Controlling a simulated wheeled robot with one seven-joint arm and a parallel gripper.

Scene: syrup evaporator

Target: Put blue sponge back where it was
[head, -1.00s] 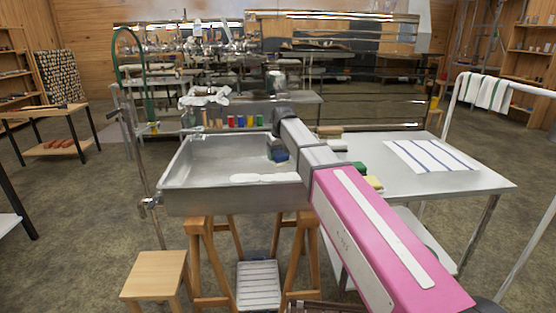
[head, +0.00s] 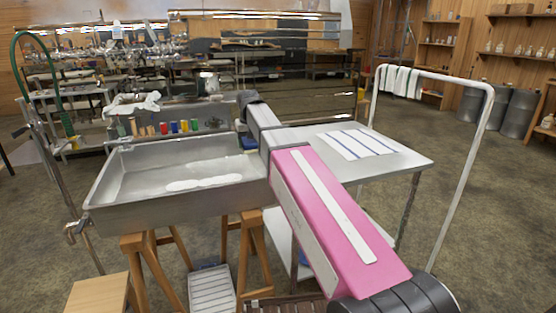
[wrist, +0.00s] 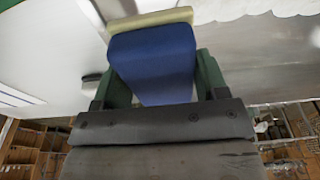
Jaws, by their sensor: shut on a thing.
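The blue sponge (wrist: 155,62) is held between the two green fingers of my gripper (wrist: 158,85) in the wrist view. A pale yellow block (wrist: 150,20) shows just beyond the sponge; I cannot tell whether they touch. In the head view the blue sponge (head: 249,143) shows in a small part at the right end of the metal sink (head: 140,200), beside the table (head: 400,172). My arm hides the gripper's fingers and the table's near-left edge there.
A white cloth with blue stripes (head: 350,143) lies on the table. White foam (head: 200,183) lies in the sink. A white rail with towels (head: 400,80) stands to the right. A wooden stool (head: 98,295) stands at lower left.

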